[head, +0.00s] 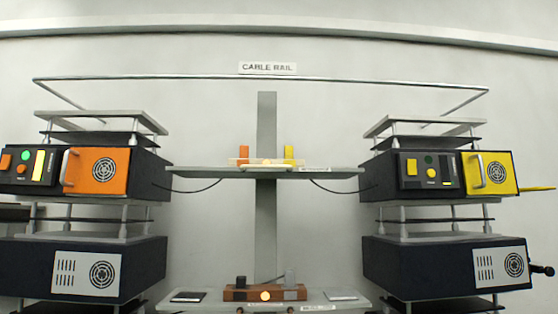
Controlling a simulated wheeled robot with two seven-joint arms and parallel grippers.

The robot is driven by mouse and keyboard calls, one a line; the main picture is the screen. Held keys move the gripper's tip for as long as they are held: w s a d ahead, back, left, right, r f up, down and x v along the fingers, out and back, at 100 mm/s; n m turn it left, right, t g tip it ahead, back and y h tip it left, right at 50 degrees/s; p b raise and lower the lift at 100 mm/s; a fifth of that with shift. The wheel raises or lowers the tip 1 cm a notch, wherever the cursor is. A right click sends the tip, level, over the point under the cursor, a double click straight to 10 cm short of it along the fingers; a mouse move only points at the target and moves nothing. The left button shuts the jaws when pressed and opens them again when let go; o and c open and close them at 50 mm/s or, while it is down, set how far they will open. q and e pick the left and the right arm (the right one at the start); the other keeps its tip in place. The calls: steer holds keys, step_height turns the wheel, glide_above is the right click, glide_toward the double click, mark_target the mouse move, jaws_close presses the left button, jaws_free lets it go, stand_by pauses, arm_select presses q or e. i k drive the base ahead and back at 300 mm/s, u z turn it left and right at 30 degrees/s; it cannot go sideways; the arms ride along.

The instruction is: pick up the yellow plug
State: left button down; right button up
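The yellow plug (290,152) stands upright on the right side of the pale holder (240,162) on the upper middle shelf. Its lower end is hidden by the holder. An orange plug (243,151) stands on the left side of the same holder. A round yellow-orange spot (266,162) is on the holder's front, between the plugs.
The upper shelf (215,173) is fixed to a grey post. Below, a brown block (236,293) holds a black and a grey plug. An orange-fronted box (85,170) stands left, a yellow-fronted one (488,188) right. Dark cables hang beside the shelf.

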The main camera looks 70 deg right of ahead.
mark_target(288, 150)
steer(key=z, duration=0.45)
steer(key=i, duration=0.7)
steer(key=z, duration=1.2)
steer(key=i, duration=0.5)
steer(key=z, duration=0.6)
